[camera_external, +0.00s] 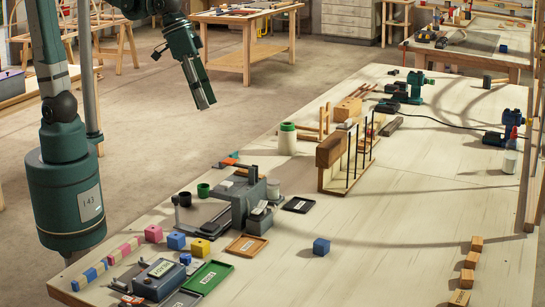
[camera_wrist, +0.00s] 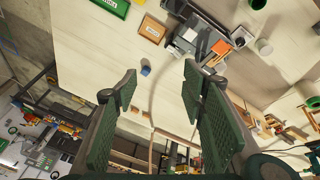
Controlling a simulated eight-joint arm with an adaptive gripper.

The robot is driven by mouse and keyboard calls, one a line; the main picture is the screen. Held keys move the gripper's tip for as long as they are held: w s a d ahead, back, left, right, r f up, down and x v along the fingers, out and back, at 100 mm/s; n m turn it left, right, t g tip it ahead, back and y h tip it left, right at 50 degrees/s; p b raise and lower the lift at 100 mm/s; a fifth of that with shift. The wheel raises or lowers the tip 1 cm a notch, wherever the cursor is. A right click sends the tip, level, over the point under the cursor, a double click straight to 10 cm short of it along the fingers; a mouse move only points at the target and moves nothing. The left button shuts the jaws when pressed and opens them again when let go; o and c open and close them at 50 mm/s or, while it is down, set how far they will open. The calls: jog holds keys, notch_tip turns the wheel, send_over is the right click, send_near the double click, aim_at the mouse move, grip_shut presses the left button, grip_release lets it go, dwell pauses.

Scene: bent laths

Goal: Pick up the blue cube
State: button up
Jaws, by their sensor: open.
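A lone blue cube (camera_external: 321,246) sits on the bare front part of the pale bench in the external view. A blue cube (camera_wrist: 145,70) also shows in the wrist view, between and beyond my finger pads. Another blue cube (camera_external: 176,240) stands between a pink cube (camera_external: 153,233) and a yellow cube (camera_external: 200,248) at the front left. My gripper (camera_external: 205,102) hangs high at the upper left, well apart from the cubes. In the wrist view my gripper (camera_wrist: 159,84) is open, with nothing between its green ribbed pads.
A grey machine (camera_external: 240,205) stands left of the lone cube, near an orange tray (camera_external: 246,246) and a green tray (camera_external: 208,277). A wooden frame with dark rods (camera_external: 350,160) stands behind. Several wooden blocks (camera_external: 467,278) line the right. Bench around the cube is clear.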

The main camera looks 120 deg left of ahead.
jog(key=w+f+n+g, duration=0.1)
jog(key=w+f+n, duration=0.25)
jog(key=w, duration=0.85)
jog(key=n+g+b, duration=0.1)
jog(key=n+g, duration=0.3)
jog(key=n, duration=0.3)
send_over(321, 241)
notch_tip(321, 241, down, 27)
jog(key=shift+s+d+r, duration=0.1)
jog(key=shift+r, duration=0.1)
jog(key=shift+f, duration=0.3)
jog(key=shift+f, duration=1.25)
jog(key=shift+w+f, duration=0.2)
jog(key=shift+f, duration=2.4)
